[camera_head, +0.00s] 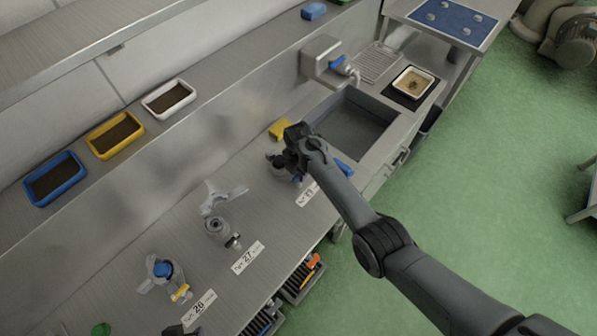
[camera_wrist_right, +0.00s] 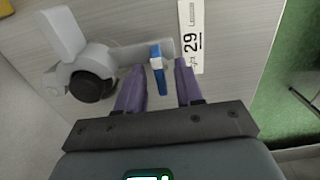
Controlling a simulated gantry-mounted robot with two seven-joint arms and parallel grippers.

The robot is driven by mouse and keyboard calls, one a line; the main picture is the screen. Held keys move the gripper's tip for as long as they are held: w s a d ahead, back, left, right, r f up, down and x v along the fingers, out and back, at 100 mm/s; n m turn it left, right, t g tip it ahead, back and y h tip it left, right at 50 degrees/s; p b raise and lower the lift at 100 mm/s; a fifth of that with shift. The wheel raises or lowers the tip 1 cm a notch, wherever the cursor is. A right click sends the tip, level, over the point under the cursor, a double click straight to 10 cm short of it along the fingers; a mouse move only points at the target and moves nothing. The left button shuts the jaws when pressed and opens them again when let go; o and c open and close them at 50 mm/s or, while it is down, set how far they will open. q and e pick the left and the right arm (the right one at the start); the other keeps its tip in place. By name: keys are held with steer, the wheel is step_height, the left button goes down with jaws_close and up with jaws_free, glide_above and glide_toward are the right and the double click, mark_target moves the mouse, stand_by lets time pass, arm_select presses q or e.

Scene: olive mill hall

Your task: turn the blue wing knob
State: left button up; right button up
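The blue wing knob (camera_wrist_right: 158,76) sits on a short side stub of a grey valve (camera_wrist_right: 84,66) with a dark round opening, in the right wrist view. My right gripper (camera_wrist_right: 160,66) is open. Its two purple fingers stand on either side of the blue wing, with a visible gap on each side. In the head view the right gripper (camera_head: 283,163) is at the valve by the sink, and my wrist hides most of that valve. A bit of blue (camera_head: 297,178) shows beneath it.
The label 29 (camera_wrist_right: 190,38) lies beside the right finger. Valve 27 (camera_head: 217,226) and blue-knobbed valve 26 (camera_head: 162,270) stand along the bench. A yellow block (camera_head: 281,129), a sink (camera_head: 352,128) and a blue item (camera_head: 343,167) are close to my right arm. Trays (camera_head: 55,179) line the shelf.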

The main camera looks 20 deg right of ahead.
jaws_close()
